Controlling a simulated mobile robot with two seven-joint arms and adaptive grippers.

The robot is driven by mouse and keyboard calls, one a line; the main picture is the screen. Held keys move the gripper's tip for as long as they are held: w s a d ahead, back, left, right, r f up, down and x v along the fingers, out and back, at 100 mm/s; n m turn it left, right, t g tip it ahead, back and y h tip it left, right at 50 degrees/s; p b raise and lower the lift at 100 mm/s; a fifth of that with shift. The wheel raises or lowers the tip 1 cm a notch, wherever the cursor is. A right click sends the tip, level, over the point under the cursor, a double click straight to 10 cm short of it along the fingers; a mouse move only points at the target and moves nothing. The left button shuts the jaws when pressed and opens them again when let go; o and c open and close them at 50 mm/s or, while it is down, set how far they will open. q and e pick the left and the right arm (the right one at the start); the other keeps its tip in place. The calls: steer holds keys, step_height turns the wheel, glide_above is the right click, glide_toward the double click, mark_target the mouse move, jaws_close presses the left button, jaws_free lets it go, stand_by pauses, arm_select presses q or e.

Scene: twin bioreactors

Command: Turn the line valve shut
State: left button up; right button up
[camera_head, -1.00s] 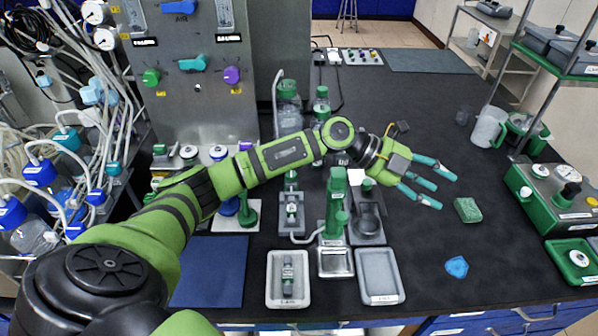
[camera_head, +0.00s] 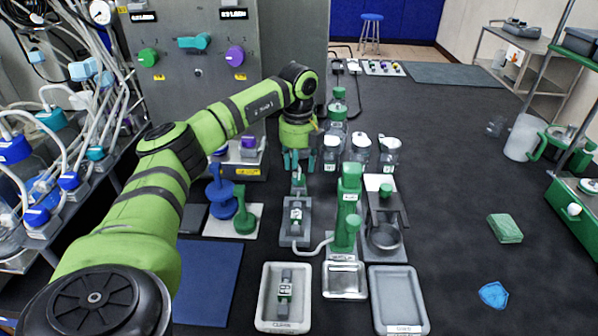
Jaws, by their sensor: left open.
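My left gripper (camera_head: 301,160) points down over the bench with its teal fingers spread. It is open and empty. Just below the fingertips is a small green-topped fitting (camera_head: 299,183), in line with a grey-and-white inline piece (camera_head: 296,216) on a grey base; I cannot tell if the fingers touch it. A clear tube (camera_head: 316,246) curves from there to the green column (camera_head: 348,205). On the grey panel (camera_head: 200,100) are a teal lever (camera_head: 195,41), a green knob (camera_head: 148,57) and a purple knob (camera_head: 235,56). I cannot tell which part is the line valve. My right gripper is not in view.
White-lidded jars (camera_head: 361,147) and a green-capped bottle (camera_head: 337,105) stand behind and right of the gripper. Trays (camera_head: 398,300) line the front. A blue stand (camera_head: 221,190) is at left.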

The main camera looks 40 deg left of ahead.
arm_select(q)
steer(key=shift+f, duration=0.95)
jaws_close()
steer(key=shift+m+p, duration=0.3)
steer(key=shift+m, duration=0.1)
steer(key=m+p, duration=0.1)
steer(key=m, duration=0.1)
steer(key=shift+d+r+m, duration=0.1)
steer(key=shift+m, duration=0.3)
steer(key=m+p, duration=0.1)
steer(key=m, duration=0.3)
steer(key=shift+w+m+p, duration=0.1)
steer(key=shift+m+p, duration=0.2)
steer(key=shift+p, duration=0.1)
steer(key=m, duration=0.4)
steer(key=shift+m+p, duration=0.3)
steer(key=m, duration=0.5)
steer(key=shift+m, duration=0.3)
